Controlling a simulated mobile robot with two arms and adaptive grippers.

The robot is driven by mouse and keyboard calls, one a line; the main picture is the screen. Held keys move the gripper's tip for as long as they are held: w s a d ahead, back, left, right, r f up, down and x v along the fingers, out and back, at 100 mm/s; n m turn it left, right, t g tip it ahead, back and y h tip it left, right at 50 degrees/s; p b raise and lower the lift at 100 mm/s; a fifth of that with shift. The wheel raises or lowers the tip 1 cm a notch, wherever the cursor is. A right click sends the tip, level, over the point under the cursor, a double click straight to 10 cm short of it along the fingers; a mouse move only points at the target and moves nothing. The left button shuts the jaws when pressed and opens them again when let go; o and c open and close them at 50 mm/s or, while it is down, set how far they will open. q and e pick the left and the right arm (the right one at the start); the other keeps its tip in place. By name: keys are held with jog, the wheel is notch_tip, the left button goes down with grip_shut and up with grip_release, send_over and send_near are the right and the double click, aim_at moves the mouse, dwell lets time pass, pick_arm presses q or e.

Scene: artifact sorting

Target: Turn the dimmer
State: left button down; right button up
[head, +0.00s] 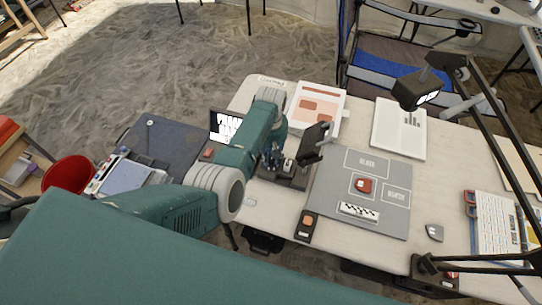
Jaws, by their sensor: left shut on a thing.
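My left arm comes in from the left, and my left gripper (278,160) is low over the table, left of the grey mat. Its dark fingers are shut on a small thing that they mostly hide. A small grey and black device (289,166) shows right at the fingers; I cannot tell for sure that it is the dimmer or how its knob stands. A black strip with an orange button (307,226) lies at the table's front edge, apart from the gripper. My right gripper is not in view.
The grey mat (335,205) holds a red object (362,186) and a checkered scale bar (359,211). A dark upright panel (314,140) stands close to the gripper. A lamp (418,90) hangs at the upper right.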

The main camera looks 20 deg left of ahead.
pick_arm(q)
jog(key=m+p, duration=0.1)
jog(key=m, duration=0.2)
jog(key=shift+r, duration=0.15)
jog(key=m+p, duration=0.1)
jog(key=m, duration=0.2)
jog(key=shift+m, duration=0.3)
jog(key=m, duration=0.3)
jog(key=shift+m+p, duration=0.3)
jog(key=shift+p, duration=0.1)
jog(key=m, duration=0.3)
jog(key=shift+w+m, duration=0.1)
jog(key=shift+m, duration=0.2)
jog(key=m, duration=0.6)
jog(key=shift+p, duration=0.4)
jog(key=m, duration=0.6)
jog(key=shift+m, duration=0.3)
jog(key=c, duration=1.5)
grip_release()
jog(key=shift+d, duration=0.1)
jog(key=shift+c, duration=0.2)
